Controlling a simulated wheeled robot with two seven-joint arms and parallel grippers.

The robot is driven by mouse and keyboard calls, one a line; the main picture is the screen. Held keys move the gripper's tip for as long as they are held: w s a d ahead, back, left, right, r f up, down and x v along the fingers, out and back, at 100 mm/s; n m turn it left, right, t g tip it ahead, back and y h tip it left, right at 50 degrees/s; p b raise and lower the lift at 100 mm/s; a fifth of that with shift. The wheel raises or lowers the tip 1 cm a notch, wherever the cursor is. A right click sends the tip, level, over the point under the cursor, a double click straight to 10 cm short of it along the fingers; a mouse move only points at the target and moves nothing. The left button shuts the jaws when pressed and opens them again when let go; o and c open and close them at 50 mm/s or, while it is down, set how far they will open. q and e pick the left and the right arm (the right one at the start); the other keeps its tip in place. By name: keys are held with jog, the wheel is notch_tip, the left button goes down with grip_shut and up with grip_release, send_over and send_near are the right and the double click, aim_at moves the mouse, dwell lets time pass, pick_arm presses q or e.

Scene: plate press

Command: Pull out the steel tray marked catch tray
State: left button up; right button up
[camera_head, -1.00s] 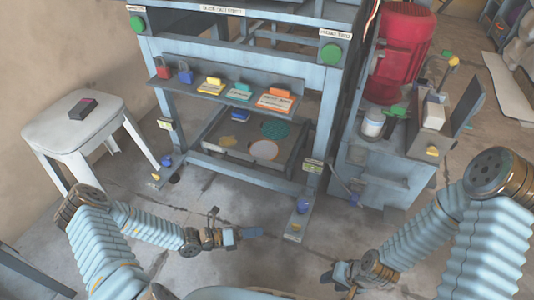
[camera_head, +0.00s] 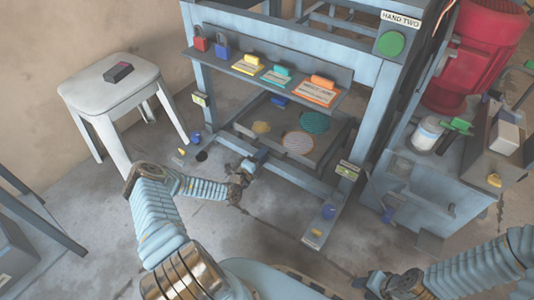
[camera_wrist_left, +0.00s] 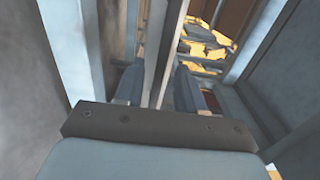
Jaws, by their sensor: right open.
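A shallow steel tray (camera_head: 286,122) sits low inside the blue press frame. I cannot read a catch tray mark on it. A yellow patch, a teal disc and a striped round disc show in it. My left gripper (camera_head: 258,156) is at the tray's front edge, left of its middle. In the left wrist view its two fingers (camera_wrist_left: 158,85) are apart, with a thin upright metal strip (camera_wrist_left: 168,45) running between them; I cannot tell whether they touch it. My right gripper (camera_head: 368,284) is open and low at the bottom of the head view, away from the press.
A shelf above the tray holds padlocks (camera_head: 201,40) and several coloured tags (camera_head: 318,92). A frame post with a label (camera_head: 347,170) stands right of the tray. A white stool (camera_head: 112,85) stands at left. Floor in front of the press is mostly clear.

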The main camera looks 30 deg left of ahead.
pick_arm(q)
jog(key=shift+w+d, duration=0.15)
jog(key=shift+w, duration=1.25)
grip_shut()
